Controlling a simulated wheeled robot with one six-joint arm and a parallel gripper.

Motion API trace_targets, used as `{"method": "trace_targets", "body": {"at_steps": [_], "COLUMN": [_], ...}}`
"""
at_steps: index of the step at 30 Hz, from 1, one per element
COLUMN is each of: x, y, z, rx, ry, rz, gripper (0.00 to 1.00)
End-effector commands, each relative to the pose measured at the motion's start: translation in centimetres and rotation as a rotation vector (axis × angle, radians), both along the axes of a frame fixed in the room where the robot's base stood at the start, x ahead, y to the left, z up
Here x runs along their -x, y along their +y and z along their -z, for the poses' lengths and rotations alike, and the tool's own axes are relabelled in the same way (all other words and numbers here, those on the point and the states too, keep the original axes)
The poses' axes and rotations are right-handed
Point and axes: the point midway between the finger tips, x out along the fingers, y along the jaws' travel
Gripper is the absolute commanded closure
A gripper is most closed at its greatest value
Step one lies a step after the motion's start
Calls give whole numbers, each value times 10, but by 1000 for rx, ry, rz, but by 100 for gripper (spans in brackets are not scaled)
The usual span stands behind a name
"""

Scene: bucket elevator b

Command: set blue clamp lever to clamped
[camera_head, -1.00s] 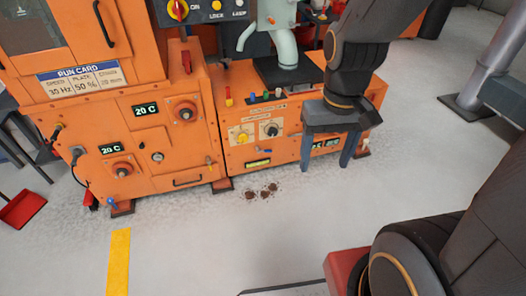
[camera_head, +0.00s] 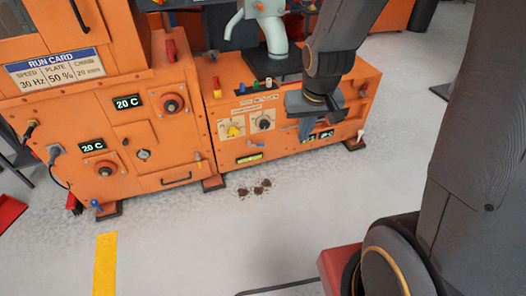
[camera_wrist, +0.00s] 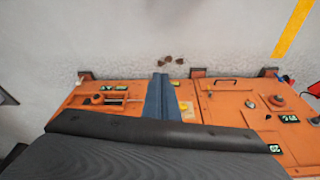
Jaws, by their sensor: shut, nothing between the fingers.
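A small blue lever (camera_head: 97,204) shows low at the left front foot of the orange machine in the head view. A second small blue handle (camera_head: 257,145) sits on the front of the lower orange cabinet, above a yellow-green level. I cannot tell which is the clamp lever or read its setting. My gripper (camera_head: 304,135) is in front of the right part of that cabinet, fingers together and empty. In the wrist view my gripper (camera_wrist: 160,77) points toward the floor side, its blue-grey fingers touching. It hides part of the cabinet.
The orange machine (camera_head: 150,155) has dials and 20 C displays. The lower cabinet carries a yellow knob (camera_head: 234,131) and a black dial (camera_head: 262,122). A yellow stripe (camera_head: 105,265) is at lower left.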

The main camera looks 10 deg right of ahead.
Motion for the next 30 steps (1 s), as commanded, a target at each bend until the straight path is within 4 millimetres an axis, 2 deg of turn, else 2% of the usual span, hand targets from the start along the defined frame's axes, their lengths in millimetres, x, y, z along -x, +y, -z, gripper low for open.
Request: {"method": "trace_targets", "body": {"at_steps": [1,15,24,30], "x": [-19,-167,-244,-286], "y": [-2,-11,-13,-12], "z": [23,146,223,274], "rx": [0,-26,-68,-108], "ry": [-29,-351,-553,-686], "rz": [3,12,13,11], "gripper": [100,100,100,100]}}
